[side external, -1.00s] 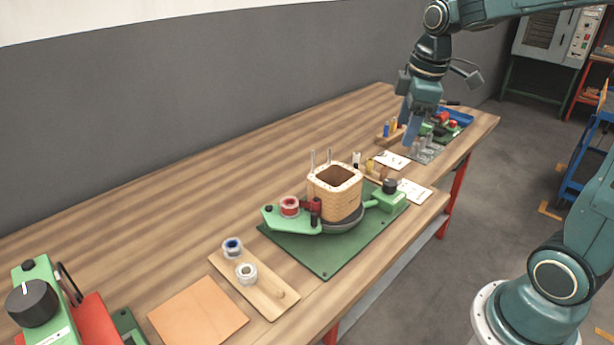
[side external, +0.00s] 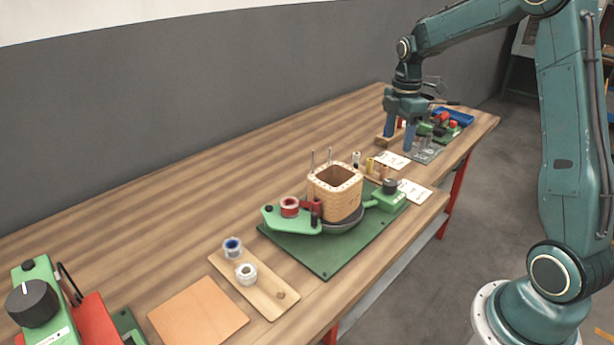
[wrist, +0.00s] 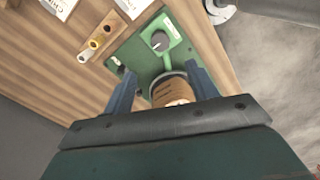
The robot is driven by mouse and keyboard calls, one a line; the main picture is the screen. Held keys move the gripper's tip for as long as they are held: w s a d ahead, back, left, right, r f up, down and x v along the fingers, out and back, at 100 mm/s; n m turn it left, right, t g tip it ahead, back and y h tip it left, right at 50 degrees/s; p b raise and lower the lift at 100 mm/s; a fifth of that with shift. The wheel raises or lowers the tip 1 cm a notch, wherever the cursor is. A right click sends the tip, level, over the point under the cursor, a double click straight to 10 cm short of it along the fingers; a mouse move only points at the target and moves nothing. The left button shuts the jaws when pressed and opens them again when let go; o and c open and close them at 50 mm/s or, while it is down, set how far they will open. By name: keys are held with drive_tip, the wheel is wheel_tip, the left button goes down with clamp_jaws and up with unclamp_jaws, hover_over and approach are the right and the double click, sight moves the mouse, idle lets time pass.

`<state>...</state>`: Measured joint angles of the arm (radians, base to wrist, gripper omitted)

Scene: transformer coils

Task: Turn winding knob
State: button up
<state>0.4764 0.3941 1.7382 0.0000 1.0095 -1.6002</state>
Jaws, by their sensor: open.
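A black knob (side external: 390,186) sits on the small green box at the right end of the winding stand. It also shows in the wrist view (wrist: 159,40), with a light mark on it. The square wooden coil former (side external: 336,190) stands on the stand's round base. My gripper (side external: 399,137) is open and empty, fingers pointing down, above the table behind and to the right of the winder. In the wrist view my gripper (wrist: 162,72) has its two blue fingers spread, with the knob beyond their tips. Nothing touches the knob.
The winder's green base plate (side external: 325,268) lies mid-table. A wooden board (side external: 262,290) with tape rolls and another large black knob (side external: 33,302) are at front left. The table's back left is clear.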

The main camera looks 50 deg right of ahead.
sight(390, 182)
drive_tip(key=shift+f, duration=0.1)
wheel_tip(390, 182, down, 14)
drive_tip(key=shift+r, duration=0.2)
idle(0.5)
drive_tip(key=c, duration=1)
